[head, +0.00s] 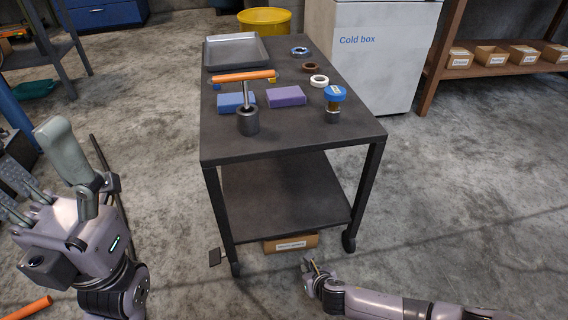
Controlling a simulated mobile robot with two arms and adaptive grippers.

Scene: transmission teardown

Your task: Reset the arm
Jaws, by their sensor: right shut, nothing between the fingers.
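My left gripper (40,190) is raised at the left side of the head view. Its fingers point up and stand apart, with nothing seen between them. My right gripper (308,262) is low at the bottom centre, its arm reaching in from the right. It is shut and empty, beside the front of the dark cart (290,145) and below its top. It looks apart from the cart, though the exact gap is hard to tell.
The cart top holds an orange-handled tool (247,120), a blue block (232,101), a purple block (286,95), a blue-capped part (334,95), rings (319,80) and a metal tray (236,52). A cold box (372,60) stands behind. Floor at right is clear.

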